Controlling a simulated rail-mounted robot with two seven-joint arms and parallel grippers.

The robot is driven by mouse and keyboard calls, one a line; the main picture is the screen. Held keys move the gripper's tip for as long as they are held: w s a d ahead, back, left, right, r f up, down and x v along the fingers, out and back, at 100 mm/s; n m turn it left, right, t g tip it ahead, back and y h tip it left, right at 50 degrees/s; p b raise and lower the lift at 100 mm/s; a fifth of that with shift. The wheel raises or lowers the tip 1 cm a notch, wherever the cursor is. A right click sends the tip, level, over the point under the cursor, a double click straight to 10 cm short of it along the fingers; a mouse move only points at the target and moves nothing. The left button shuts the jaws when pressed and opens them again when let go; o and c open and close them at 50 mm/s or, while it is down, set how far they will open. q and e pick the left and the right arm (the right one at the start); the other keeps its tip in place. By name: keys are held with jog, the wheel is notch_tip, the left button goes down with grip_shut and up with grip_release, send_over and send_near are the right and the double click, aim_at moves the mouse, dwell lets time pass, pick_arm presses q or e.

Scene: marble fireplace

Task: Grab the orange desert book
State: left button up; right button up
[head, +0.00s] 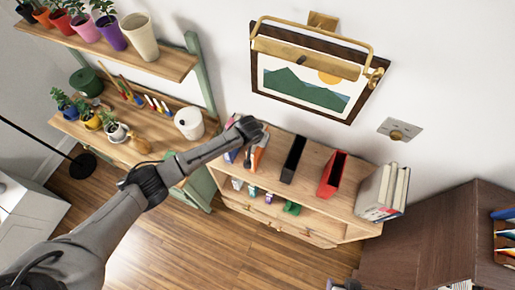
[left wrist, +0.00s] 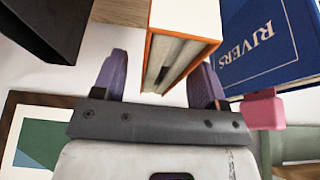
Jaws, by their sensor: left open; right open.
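The orange desert book (head: 262,148) stands upright on top of the wooden cabinet, partly hidden behind my left arm's end. In the left wrist view the orange-edged book (left wrist: 183,45) shows its page edges, with no readable title. My left gripper (left wrist: 158,82) is open, its two purple fingers on either side of the near end of the book; I cannot tell whether they touch it. My right gripper (head: 344,285) is only partly in view at the bottom edge of the head view, away from the cabinet.
A blue book marked RIVERS (left wrist: 265,45) stands close beside the orange book. A black holder (head: 293,158), a red holder (head: 332,175) and white books (head: 383,190) stand further right on the cabinet (head: 312,205). A framed picture (head: 310,85) hangs above.

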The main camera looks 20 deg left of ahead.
pick_arm(q)
jog(key=shift+w+f, duration=0.2)
jog(key=shift+f, duration=0.4)
jog(key=shift+c, duration=0.5)
grip_shut()
jog(key=shift+r, duration=0.1)
